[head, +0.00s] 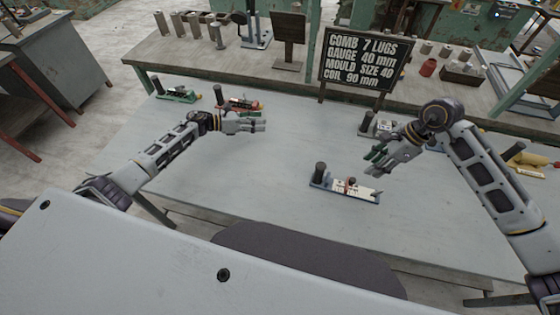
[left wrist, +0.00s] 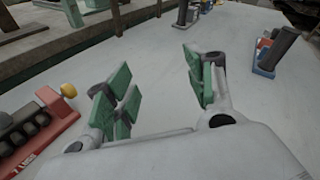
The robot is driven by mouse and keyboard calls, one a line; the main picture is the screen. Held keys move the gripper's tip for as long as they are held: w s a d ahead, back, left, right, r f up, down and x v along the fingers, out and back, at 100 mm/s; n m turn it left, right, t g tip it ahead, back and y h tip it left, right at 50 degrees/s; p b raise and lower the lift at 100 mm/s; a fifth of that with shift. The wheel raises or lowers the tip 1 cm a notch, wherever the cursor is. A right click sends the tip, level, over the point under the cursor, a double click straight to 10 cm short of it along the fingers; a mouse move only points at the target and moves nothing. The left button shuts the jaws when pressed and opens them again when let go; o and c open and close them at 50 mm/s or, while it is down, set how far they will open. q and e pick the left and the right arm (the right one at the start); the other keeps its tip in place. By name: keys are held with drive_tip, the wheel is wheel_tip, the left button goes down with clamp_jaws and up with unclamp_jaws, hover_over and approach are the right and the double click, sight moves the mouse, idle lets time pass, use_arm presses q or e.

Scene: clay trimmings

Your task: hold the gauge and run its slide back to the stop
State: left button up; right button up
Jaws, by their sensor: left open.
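A gauge (head: 330,184) with a blue-grey base, a dark upright post at its left end, a pale scale and a small red part lies on the table, right of centre. A blue-based piece with a dark post, likely this gauge (left wrist: 265,70), shows at the upper right in the left wrist view. My left gripper (head: 264,124) is open and empty above the table, left of and behind it; its spread green pads (left wrist: 158,88) show in the wrist view. My right gripper (head: 373,163) looks open and empty, just above and right of the gauge. The slide's exact position is too small to tell.
A red-based device (head: 245,106) stands beside my left gripper, a green one (head: 177,95) further left. A grey one (head: 368,125) stands behind my right gripper, a yellow one (head: 528,160) far right. A sign (head: 362,60) reads "GAUGE 40 mm". The table's (head: 240,185) middle is clear.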

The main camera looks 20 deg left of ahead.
sight(318, 172)
use_arm(q)
drive_tip(key=s+d+m+g+h, duration=0.1)
drive_tip(key=s+d+m+g, duration=0.1)
drive_tip(key=s+d+m, duration=0.1)
drive_tip(key=s+d+f+m+g+h, duration=0.1)
drive_tip(key=s+d+m+g+h, duration=0.1)
drive_tip(key=s+d, duration=0.3)
drive_tip(key=s+d+f+m+g+h, duration=0.1)
drive_tip(key=s+d+m+g, duration=0.3)
drive_tip(key=s+d, duration=0.1)
drive_tip(key=shift+s+f+m, duration=0.2)
drive_tip(key=shift+m, duration=0.2)
drive_tip(key=shift+s+d+m+g+h, duration=0.2)
drive_tip(key=shift+s+m+g+h, duration=0.1)
drive_tip(key=shift+s, duration=0.05)
drive_tip(key=shift+d, duration=0.1)
drive_tip(key=shift+s+d, duration=0.15)
drive_tip(key=shift+d, duration=6.65)
